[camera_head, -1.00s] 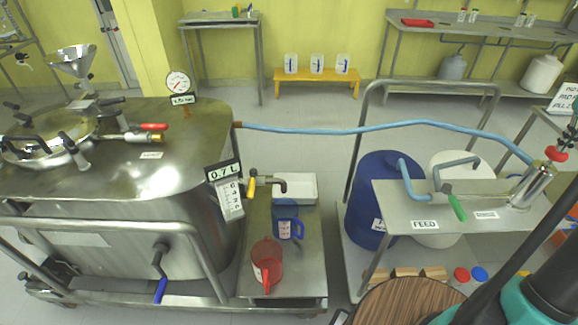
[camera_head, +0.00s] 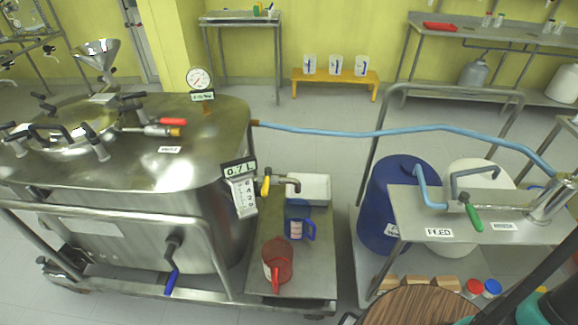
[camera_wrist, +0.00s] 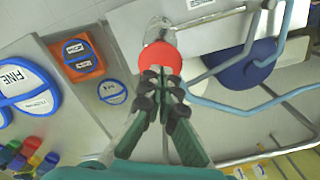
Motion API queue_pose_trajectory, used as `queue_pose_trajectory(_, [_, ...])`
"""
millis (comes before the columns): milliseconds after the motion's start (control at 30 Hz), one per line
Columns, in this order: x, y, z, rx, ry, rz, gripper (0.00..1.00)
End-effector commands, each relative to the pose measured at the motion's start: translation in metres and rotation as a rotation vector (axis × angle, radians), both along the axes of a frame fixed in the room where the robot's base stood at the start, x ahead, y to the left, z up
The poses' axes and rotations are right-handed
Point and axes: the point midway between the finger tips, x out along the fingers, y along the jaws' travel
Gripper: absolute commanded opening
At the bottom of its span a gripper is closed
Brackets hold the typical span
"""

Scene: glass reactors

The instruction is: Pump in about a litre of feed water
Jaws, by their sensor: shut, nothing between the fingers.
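My gripper (camera_wrist: 163,100) is shut and empty in the wrist view. Its fingertips are at the red knob (camera_wrist: 158,60) of the hand pump; I cannot tell if they touch it. The pump's metal barrel (camera_head: 553,198) stands at the head view's right edge, its knob out of frame there. The green-handled valve (camera_head: 473,214) is behind the FEED sign (camera_head: 439,232), with the blue feed drum (camera_head: 378,215) below. A blue hose (camera_head: 350,133) runs from the pump to the steel vessel (camera_head: 215,130). The vessel's display (camera_head: 239,169) reads 0.7 L.
A red jug (camera_head: 277,262) and a blue jug (camera_head: 297,228) stand on the low steel shelf by the vessel. A white drum (camera_head: 470,180) is beside the blue one. A round wooden top (camera_head: 420,305) is in front. An orange box (camera_wrist: 80,58) shows in the wrist view.

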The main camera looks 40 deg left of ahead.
Motion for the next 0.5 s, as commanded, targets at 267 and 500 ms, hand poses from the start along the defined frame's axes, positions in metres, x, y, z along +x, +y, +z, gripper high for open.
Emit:
queue_pose_trajectory(267, [0.0,0.0,-0.001,0.0,0.0,0.0,0.0])
queue_pose_trajectory(500, [0.0,0.0,-0.018,0.0,0.0,0.0,0.0])
